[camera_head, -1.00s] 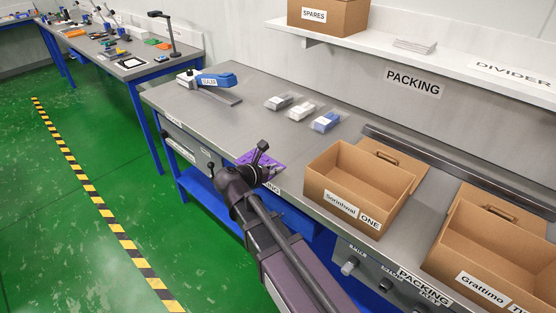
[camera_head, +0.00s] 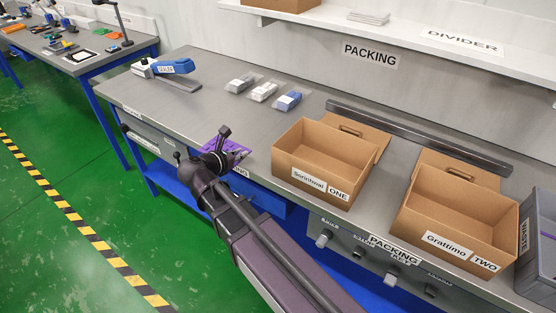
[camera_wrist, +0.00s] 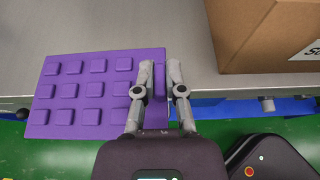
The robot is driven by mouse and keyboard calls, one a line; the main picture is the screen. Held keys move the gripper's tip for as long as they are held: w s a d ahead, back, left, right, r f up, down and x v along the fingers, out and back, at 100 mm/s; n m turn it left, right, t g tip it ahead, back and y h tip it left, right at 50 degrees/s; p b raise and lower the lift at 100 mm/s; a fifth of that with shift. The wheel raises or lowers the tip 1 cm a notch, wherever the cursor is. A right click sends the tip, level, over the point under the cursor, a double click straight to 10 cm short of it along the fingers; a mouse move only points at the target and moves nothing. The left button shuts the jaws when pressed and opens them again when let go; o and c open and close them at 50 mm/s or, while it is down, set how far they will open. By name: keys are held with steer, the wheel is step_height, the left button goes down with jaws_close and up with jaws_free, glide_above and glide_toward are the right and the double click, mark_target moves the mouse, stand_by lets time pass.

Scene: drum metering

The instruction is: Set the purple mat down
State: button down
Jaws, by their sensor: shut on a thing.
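The purple mat (camera_wrist: 90,90) is a flat sheet with rows of raised square pads, seen in the wrist view. My gripper (camera_wrist: 160,78) is shut on its right edge, one finger on each side of a strip of it. The mat overlaps the front edge of the grey packing bench (camera_wrist: 100,25), its near part out over the green floor. Whether it touches the bench top is unclear. In the head view the mat (camera_head: 238,147) shows only partly behind my gripper (camera_head: 232,156), at the bench's front edge left of the box marked ONE.
Open cardboard box ONE (camera_head: 322,190) stands right of the mat, box TWO (camera_head: 440,238) farther right. Several small packs, including a blue one (camera_head: 288,101), lie farther back. A blue sealer (camera_head: 172,67) stands at the back left. Bench top between them is clear.

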step_height(320, 180, up, 9)
steer(key=p, duration=0.8)
steer(key=shift+p, duration=0.4)
steer(key=shift+d, duration=0.15)
